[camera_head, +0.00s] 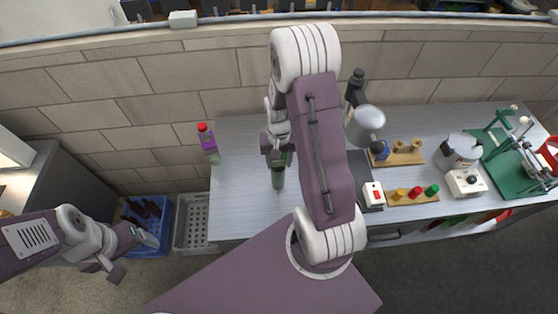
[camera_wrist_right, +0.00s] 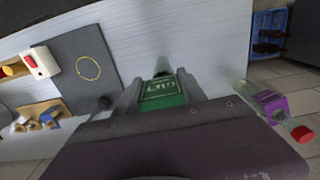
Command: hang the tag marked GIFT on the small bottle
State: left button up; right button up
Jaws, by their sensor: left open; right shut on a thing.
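My right gripper (camera_head: 277,158) is over the left part of the bench, shut on a green tag (camera_wrist_right: 163,94) with pale lettering that reads as GIFT in the right wrist view. Another bottle, with a purple label (camera_head: 209,144) and red cap, stands further left at the back. My left gripper (camera_head: 103,271) is open and empty, low at the left, off the bench.
A blue crate (camera_head: 149,245) with dark bottles and a grey crate (camera_head: 191,222) stand left of the bench. A dark plate with a yellow ring (camera_wrist_right: 88,68), stopper racks (camera_head: 411,197), a white pot (camera_head: 460,150) and a green stand (camera_head: 507,170) fill the right side.

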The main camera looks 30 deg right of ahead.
aim_at(278, 169)
jog(key=shift+f, duration=0.15)
jog(key=shift+f+b, duration=0.45)
jog(key=shift+f, duration=0.1)
jog(key=shift+f+b, duration=0.45)
jog(key=shift+f, duration=0.05)
jog(key=shift+f, duration=0.1)
jog(key=shift+f+b, duration=0.4)
jog(key=shift+f, duration=0.1)
dwell(0.4)
jog(key=shift+f+b, duration=0.45)
jog(key=shift+f, duration=0.15)
jog(key=shift+f, duration=0.15)
